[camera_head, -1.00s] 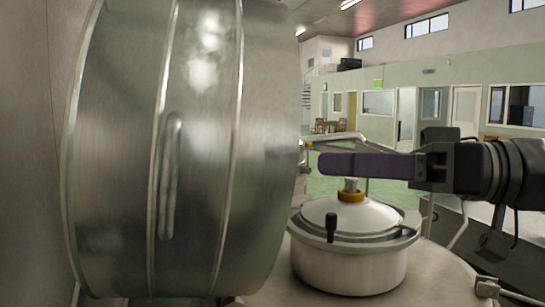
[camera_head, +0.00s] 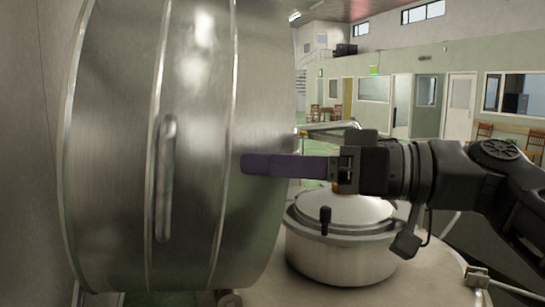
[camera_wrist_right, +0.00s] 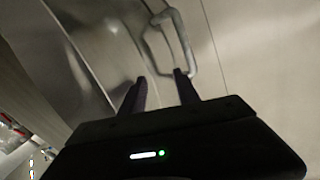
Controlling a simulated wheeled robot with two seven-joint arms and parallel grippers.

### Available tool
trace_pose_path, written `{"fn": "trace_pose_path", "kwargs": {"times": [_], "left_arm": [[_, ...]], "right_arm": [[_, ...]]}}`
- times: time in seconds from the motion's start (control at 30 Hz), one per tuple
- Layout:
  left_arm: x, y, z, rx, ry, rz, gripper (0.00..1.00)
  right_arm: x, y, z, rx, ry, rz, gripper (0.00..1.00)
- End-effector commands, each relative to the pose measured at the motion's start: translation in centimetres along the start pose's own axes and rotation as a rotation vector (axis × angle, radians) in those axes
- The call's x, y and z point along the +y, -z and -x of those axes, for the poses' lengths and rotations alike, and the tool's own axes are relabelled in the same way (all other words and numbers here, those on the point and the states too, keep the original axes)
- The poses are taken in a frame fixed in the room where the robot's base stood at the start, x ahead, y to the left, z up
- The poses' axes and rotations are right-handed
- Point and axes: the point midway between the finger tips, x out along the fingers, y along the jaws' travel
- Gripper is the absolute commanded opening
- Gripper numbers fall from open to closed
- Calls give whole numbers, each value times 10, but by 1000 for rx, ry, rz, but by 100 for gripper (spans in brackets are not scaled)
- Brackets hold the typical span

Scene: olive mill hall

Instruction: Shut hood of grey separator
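The separator's hood (camera_head: 195,90) is a big ribbed drum of brushed grey metal, standing raised on its side at the left. A vertical bar handle (camera_head: 166,180) is on its face. The handle also shows in the right wrist view (camera_wrist_right: 184,42), just beyond the fingertips. The separator's white bowl (camera_head: 340,255) with its domed lid stands uncovered on the metal base. My right gripper (camera_head: 246,164), with purple fingers, reaches in from the right in front of the hood, to the right of the handle. In the wrist view its two fingers (camera_wrist_right: 158,80) are apart with nothing between them. My left gripper is out of view.
A small black knob (camera_head: 325,218) stands up at the bowl's front rim. A latch (camera_head: 478,276) sits on the base at the lower right. A grey wall (camera_head: 35,130) is close on the left. The hall behind has chairs and doors.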

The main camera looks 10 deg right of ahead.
Motion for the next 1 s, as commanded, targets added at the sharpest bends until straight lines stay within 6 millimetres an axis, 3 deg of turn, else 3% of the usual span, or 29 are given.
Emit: {"fn": "trace_pose_path", "kwargs": {"times": [0.2,0.63,1.0], "left_arm": [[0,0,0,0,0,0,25],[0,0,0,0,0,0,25],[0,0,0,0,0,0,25]], "right_arm": [[0,0,0,0,0,0,36],[0,0,0,0,0,0,1],[0,0,0,0,0,0,0]]}}
